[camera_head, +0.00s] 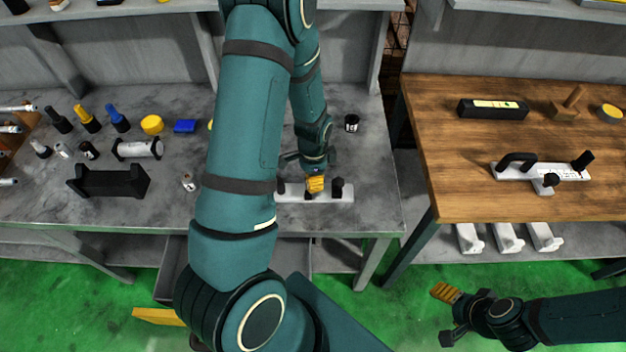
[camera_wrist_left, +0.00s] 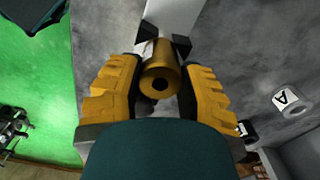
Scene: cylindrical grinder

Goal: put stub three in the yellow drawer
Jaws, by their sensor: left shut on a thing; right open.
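My left gripper (camera_head: 316,184) is over the white fixture bar (camera_head: 338,195) on the grey bench. In the left wrist view the left gripper (camera_wrist_left: 160,95) is shut on a brass-coloured cylindrical stub (camera_wrist_left: 160,78) with a hole in its end. No number shows on the stub, so I cannot tell whether it is stub three. Whether it touches the fixture is unclear. A yellow panel (camera_head: 158,316) shows below the bench, seemingly the front of a pulled-out grey drawer; my left arm hides much of it. My right gripper (camera_head: 446,314) is open and empty over the green floor.
Left on the grey bench (camera_head: 40,218) are a black cradle (camera_head: 110,181), a grey cylinder (camera_head: 138,148), a yellow cap (camera_head: 152,124), a blue block (camera_head: 185,126) and several handled tools. A small black-and-white cylinder (camera_head: 351,122) stands behind the fixture. A wooden table (camera_head: 470,205) is at right.

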